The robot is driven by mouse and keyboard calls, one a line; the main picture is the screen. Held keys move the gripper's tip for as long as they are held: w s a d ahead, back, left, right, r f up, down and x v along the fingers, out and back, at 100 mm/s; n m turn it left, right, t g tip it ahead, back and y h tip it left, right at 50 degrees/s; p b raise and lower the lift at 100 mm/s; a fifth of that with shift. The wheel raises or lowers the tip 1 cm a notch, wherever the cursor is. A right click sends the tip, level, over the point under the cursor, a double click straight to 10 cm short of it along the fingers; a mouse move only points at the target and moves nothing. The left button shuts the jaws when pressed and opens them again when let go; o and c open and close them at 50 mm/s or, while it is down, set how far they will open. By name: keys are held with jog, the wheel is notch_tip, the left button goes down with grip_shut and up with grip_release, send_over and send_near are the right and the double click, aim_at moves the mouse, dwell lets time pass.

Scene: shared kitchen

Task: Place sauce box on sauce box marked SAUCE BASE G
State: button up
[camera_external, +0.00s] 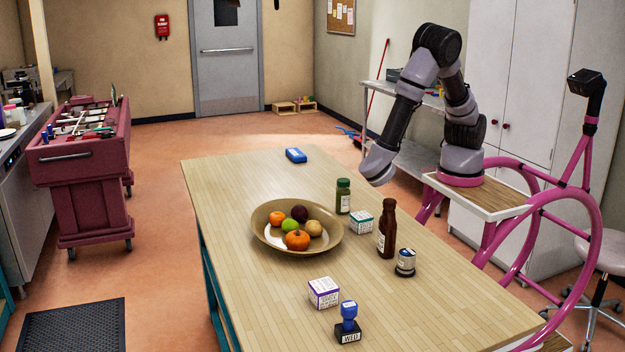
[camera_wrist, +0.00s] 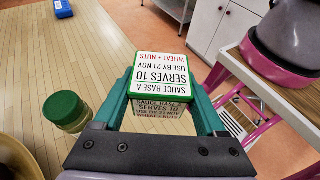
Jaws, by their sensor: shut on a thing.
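My gripper (camera_wrist: 160,84) is shut on a white sauce box with green trim (camera_wrist: 160,72) in the wrist view, one teal finger on each side. Its label reads SAUCE BASE A, SERVES 10, and is upside down in this view. A white box with teal print (camera_external: 361,222) shows in the external view beside the green-lidded jar, below the end of my arm. The gripper fingers are not clear there. I cannot tell whether the box touches the table. Another white box, with purple trim (camera_external: 323,292), sits near the table's front; its print is too small to read.
The wooden table (camera_external: 235,190) holds a fruit bowl (camera_external: 262,238), a green-lidded jar (camera_external: 343,196), a brown bottle (camera_external: 387,230), a dark-and-silver can (camera_external: 405,262), a blue stamp (camera_external: 348,322) and a blue box (camera_external: 295,155). Table room is free left of the purple-trimmed box.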

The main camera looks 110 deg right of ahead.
jog(key=w+a+r+n+t+h, duration=0.1)
jog(key=w+r+n+t+h, duration=0.1)
jog(key=w+r+n+t, duration=0.55)
jog(key=n+t+y, duration=0.4)
jog(key=n+t, duration=0.5)
jog(key=t, duration=0.1)
send_over(362, 215)
jog(key=shift+m, duration=0.25)
notch_tip(362, 215, down, 15)
jog(key=shift+r, duration=0.1)
jog(key=shift+d, duration=0.1)
jog(key=o, duration=1.5)
